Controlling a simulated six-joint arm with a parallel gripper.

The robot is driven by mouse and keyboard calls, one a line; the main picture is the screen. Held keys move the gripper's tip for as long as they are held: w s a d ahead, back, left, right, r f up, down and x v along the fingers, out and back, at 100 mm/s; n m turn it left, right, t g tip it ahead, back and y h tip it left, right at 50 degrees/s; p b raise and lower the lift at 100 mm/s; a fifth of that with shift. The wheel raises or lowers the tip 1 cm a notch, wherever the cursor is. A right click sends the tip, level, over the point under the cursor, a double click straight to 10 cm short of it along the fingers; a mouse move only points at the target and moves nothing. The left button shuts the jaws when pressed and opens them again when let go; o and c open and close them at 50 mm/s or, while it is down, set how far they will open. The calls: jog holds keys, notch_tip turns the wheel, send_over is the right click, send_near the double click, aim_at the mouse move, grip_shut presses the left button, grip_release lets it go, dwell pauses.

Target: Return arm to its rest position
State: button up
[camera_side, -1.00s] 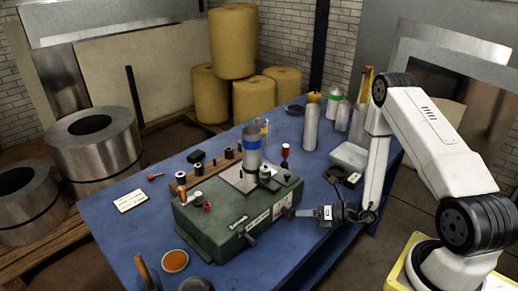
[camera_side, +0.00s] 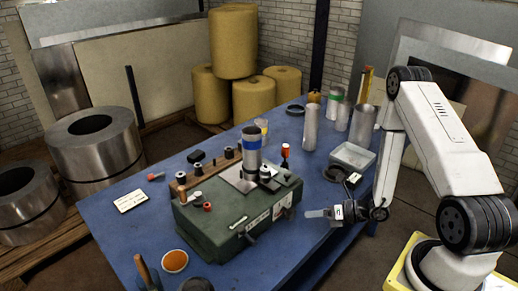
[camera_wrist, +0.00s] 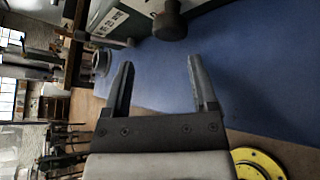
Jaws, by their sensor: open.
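My gripper (camera_side: 318,213) is at the right edge of the blue table, to the right of the green machine (camera_side: 225,222) and apart from it. In the wrist view my gripper (camera_wrist: 158,80) shows two parted fingers with nothing between them, in front of the blue table top. A metal pipe with a blue band (camera_side: 251,150) stands upright on the plate on top of the machine.
The blue table (camera_side: 120,235) carries metal cylinders (camera_side: 311,127), a grey tray (camera_side: 352,155), a dish of orange material (camera_side: 175,261) and a white card (camera_side: 130,200). A round yellow flange (camera_wrist: 255,163) shows low in the wrist view. Yellow rolls (camera_side: 233,40) stand behind.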

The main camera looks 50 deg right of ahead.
jog(key=s+a+r+n+g, duration=0.45)
jog(key=n+g, duration=0.25)
jog(key=n, duration=0.5)
jog(key=s+a+r+n+g, duration=0.35)
jog(key=a+n+g, duration=0.3)
jog(key=n, duration=0.55)
jog(key=w+d+r+n+t+h, duration=0.1)
jog(key=w+r+n+t+h, duration=0.2)
jog(key=r+n+h, duration=0.4)
jog(key=r+n, duration=0.1)
jog(key=n, duration=0.6)
jog(key=shift+d+n+t, duration=0.15)
jog(key=shift+n+t, duration=0.2)
jog(key=shift+n, duration=0.05)
